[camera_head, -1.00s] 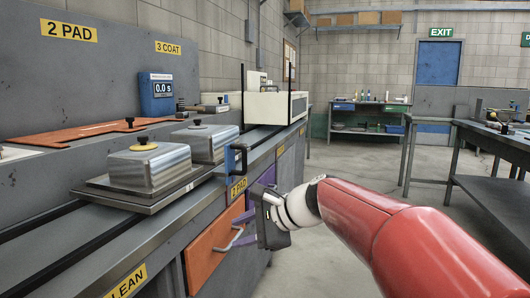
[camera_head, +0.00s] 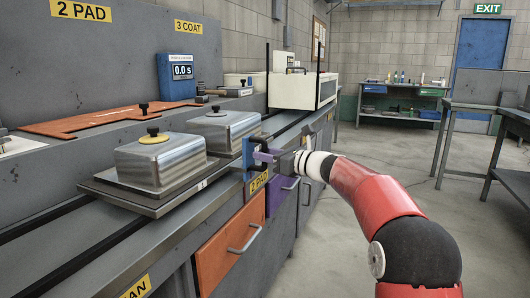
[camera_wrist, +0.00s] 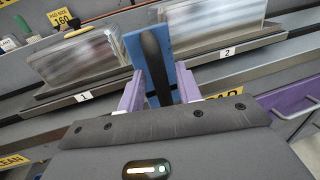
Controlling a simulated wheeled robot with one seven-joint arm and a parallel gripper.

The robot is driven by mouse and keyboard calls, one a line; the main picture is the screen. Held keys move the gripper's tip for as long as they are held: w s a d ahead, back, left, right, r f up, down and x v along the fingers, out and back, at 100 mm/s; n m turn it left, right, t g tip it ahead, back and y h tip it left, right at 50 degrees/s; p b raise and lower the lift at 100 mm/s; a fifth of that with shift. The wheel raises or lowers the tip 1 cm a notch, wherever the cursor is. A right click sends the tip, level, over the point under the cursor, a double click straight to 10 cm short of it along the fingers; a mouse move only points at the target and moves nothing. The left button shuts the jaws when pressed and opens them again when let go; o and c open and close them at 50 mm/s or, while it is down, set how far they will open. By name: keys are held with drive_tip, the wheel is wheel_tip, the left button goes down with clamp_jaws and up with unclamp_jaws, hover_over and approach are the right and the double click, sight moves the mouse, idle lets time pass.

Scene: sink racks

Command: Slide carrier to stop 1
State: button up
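My gripper (camera_head: 268,157) is at this handle. In the wrist view, its purple fingers (camera_wrist: 160,88) stand apart on either side of the handle, with gaps visible. No stop 1 mark is readable.
Yellow signs read 2 PAD (camera_head: 80,11) and 3 COAT (camera_head: 188,27) on the back panel; a 2 PAD label (camera_head: 258,182) is on the bench front. Orange (camera_head: 230,245) and purple (camera_head: 282,195) drawers with handles lie below. A blue timer (camera_head: 178,80) stands behind.

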drive_tip(key=shift+w+a, duration=0.25)
drive_tip(key=shift+a, duration=0.15)
drive_tip(key=shift+c, duration=0.3)
clamp_jaws()
drive_tip(key=shift+s, duration=0.1)
drive_tip(key=shift+s+a+f, duration=0.1)
drive_tip(key=shift+s, duration=0.15)
drive_tip(key=s+a+b, duration=0.4)
drive_tip(key=s, duration=0.8)
drive_tip(key=s+a+b, duration=0.4)
drive_tip(key=s+a, duration=0.1)
drive_tip(key=s, duration=0.7)
drive_tip(key=s+a+b, duration=0.4)
drive_tip(key=s, duration=0.9)
drive_tip(key=shift+a, duration=0.2)
drive_tip(key=shift+o, duration=0.3)
unclamp_jaws()
